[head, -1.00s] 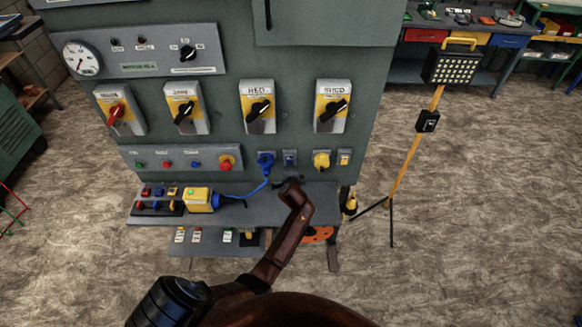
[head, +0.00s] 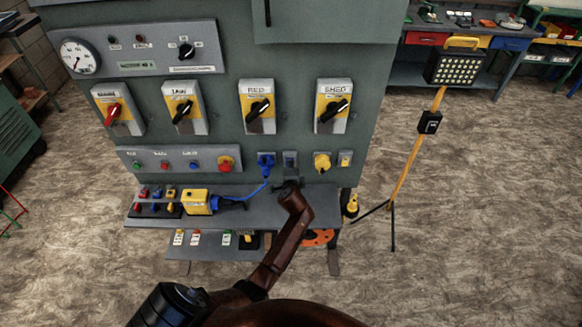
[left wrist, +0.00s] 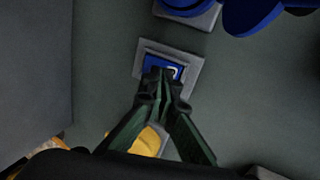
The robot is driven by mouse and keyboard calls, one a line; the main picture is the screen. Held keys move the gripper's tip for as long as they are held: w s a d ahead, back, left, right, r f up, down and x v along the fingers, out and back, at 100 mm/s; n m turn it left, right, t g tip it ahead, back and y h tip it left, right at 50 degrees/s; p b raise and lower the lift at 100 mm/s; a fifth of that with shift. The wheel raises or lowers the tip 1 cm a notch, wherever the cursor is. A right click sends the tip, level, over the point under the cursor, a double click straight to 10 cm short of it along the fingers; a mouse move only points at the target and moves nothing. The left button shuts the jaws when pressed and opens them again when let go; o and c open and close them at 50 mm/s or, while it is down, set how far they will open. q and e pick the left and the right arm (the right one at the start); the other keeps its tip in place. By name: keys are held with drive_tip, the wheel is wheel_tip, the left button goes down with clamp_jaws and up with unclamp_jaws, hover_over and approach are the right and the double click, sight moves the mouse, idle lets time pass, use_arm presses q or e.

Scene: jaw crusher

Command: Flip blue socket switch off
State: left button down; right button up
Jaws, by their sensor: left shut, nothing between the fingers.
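The blue socket switch (head: 290,160) is a small blue rocker in a grey square frame on the green cabinet's front, right of the blue socket (head: 266,160) with its blue plug. In the left wrist view the switch (left wrist: 164,66) is straight ahead of my left gripper (left wrist: 162,80). Its shut, empty fingertips overlap the lower part of the rocker; I cannot tell whether they touch it. In the head view my left gripper (head: 287,183) is just below the switch, mostly hidden by the wrist. The rocker's exact tilt is unclear. My right gripper is not in view.
A yellow socket (head: 322,162) and its switch (head: 345,159) are to the right. A grey shelf (head: 250,212) juts out below, with a blue cable and a yellow box (head: 197,201). A lamp tripod (head: 403,165) stands at right on open floor.

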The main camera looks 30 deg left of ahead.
use_arm(q)
drive_tip(key=shift+r, duration=0.25)
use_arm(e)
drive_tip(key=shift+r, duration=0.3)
use_arm(q)
drive_tip(key=shift+s, duration=0.1)
drive_tip(key=s+f+p+v, duration=0.1)
drive_tip(key=f+p+v, duration=0.1)
drive_tip(key=v, duration=1.1)
drive_tip(key=shift+s+d+f, duration=0.15)
drive_tip(key=shift+d+f, duration=0.15)
drive_tip(key=shift+d, duration=0.1)
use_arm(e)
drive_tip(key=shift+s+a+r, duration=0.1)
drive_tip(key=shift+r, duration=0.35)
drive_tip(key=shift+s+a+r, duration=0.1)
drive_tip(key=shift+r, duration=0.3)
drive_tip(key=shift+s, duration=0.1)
